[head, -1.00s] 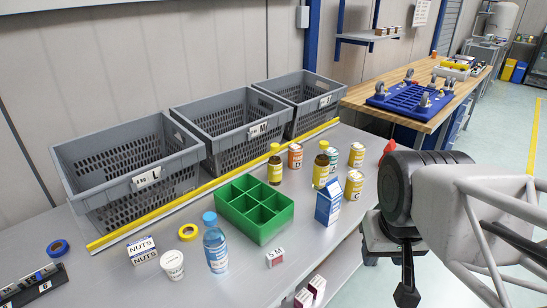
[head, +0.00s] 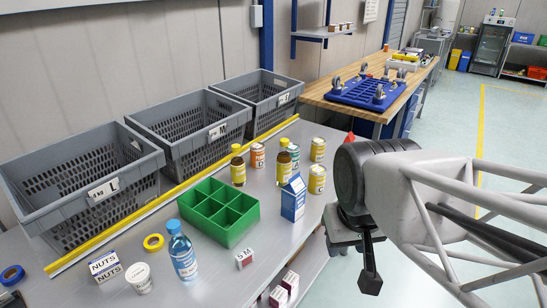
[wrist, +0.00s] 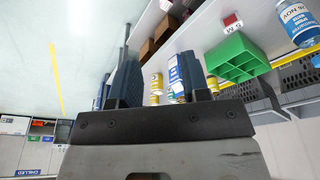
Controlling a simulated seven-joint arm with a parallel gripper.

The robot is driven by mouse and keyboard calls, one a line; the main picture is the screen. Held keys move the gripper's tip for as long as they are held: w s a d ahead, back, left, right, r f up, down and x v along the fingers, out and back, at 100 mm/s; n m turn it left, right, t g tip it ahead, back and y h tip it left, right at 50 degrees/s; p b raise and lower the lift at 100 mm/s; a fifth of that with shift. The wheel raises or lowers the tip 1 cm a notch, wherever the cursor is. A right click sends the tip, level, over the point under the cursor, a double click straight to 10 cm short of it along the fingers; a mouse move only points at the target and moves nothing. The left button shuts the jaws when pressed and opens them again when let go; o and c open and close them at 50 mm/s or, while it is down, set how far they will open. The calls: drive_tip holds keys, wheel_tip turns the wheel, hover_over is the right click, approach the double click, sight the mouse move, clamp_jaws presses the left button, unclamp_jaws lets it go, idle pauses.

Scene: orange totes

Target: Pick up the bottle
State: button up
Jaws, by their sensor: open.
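A blue water bottle (head: 183,252) with a blue cap stands upright on the grey table, left of the green divided box. Two brown bottles with yellow caps and labels also stand upright: one (head: 238,168) behind the box, another (head: 284,163) behind the milk carton. My gripper (head: 369,268) hangs at the right, off the table's right edge and apart from every bottle. There the blue bottle (wrist: 297,22) is at the upper right, cut by the frame edge.
The green box (head: 219,209) has empty compartments. A blue-and-white carton (head: 293,199) and several labelled cans stand near the brown bottles. Grey crates (head: 92,185) line the back behind a yellow strip. Small boxes, a white cup (head: 139,278) and tape rolls lie in front.

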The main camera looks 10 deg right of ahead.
drive_tip(key=o, duration=0.9)
